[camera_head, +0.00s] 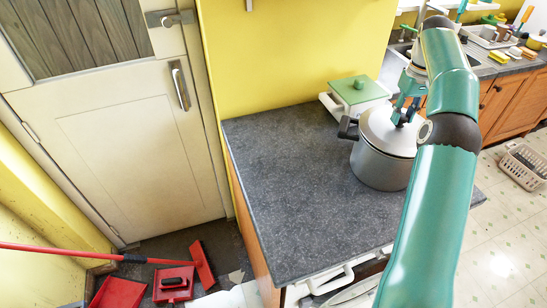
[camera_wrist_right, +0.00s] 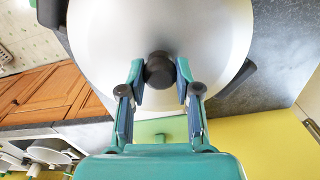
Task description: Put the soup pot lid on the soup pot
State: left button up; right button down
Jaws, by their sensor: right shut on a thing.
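The soup pot (camera_head: 376,168) is a grey metal pot with dark side handles. It stands on the dark counter, partly hidden behind my right arm. The soup pot lid (camera_head: 376,127) is a pale metal disc over the pot's mouth, level and lined up with the rim; I cannot tell if it is fully seated. My right gripper (camera_head: 403,110) is shut on the lid's black knob (camera_wrist_right: 159,70), with one finger on each side. In the wrist view the lid (camera_wrist_right: 105,35) fills the upper middle and hides the pot's body. My left gripper is not in view.
A white container with a green lid (camera_head: 358,90) stands behind the pot against the yellow wall. The left and front of the dark counter (camera_head: 285,190) are clear. A red broom and dustpan (camera_head: 172,283) are on the floor at lower left.

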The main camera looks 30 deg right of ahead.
jog(key=shift+f+b, duration=0.4)
jog(key=shift+f, duration=0.25)
jog(key=c, duration=0.7)
grip_release()
jog(key=shift+p, duration=0.65)
dwell(0.5)
jog(key=shift+w+a, duration=0.15)
jog(key=shift+a, duration=0.25)
dwell(0.7)
jog(key=shift+r, duration=0.1)
dwell(0.3)
jog(key=shift+d+p, duration=0.35)
jog(key=shift+p, duration=0.15)
